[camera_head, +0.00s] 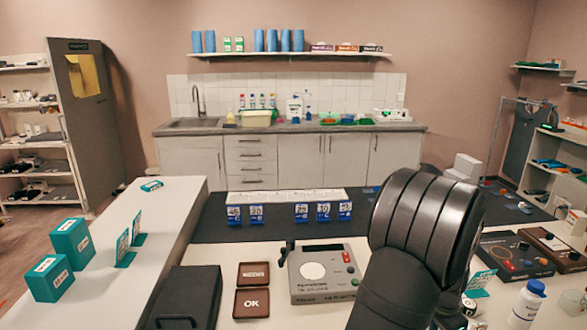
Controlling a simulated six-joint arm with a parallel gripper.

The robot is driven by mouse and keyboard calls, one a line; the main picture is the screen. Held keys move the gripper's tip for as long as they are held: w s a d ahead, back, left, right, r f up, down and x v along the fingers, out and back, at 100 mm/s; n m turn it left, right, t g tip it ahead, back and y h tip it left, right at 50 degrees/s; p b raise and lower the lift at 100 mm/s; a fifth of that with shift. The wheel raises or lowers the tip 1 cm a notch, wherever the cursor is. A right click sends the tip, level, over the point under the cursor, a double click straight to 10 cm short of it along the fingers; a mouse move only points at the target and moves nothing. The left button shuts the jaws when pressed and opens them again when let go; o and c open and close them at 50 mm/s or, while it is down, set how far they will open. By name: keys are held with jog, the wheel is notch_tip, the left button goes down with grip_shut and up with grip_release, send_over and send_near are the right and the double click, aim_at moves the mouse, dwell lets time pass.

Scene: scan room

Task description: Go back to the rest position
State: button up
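The black links of my own arm stand large in the right foreground, in front of the work table (190,270). My gripper's fingers do not show; the arm's end is hidden behind the links or out of frame. No thing held by the gripper can be seen.
Right of my arm are a white bottle (526,306) and a control box (512,254). Teal boxes (48,279) stand far left.

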jog(key=shift+w+f, duration=0.15)
jog(key=shift+f, duration=0.95)
jog(key=shift+r, duration=0.15)
jog(key=shift+r, duration=0.35)
jog(key=shift+s+d+r, duration=0.1)
jog(key=shift+s+r, duration=0.15)
jog(key=shift+r, duration=0.3)
jog(key=shift+s+r, duration=0.25)
jog(key=shift+r, duration=0.25)
jog(key=s+d+r, duration=0.2)
jog(key=s+r, duration=0.4)
jog(key=s, duration=0.4)
jog(key=shift+m, duration=0.5)
jog(key=shift+w+d+r, duration=0.1)
jog(key=shift+d+r, duration=0.05)
jog(key=shift+d, duration=0.75)
jog(key=shift+w+d+r, duration=0.1)
jog(key=shift+w+d, duration=0.05)
jog(key=shift+d, duration=0.8)
jog(key=shift+w+d+r, duration=0.1)
jog(key=shift+d+r, duration=0.05)
jog(key=shift+d, duration=0.75)
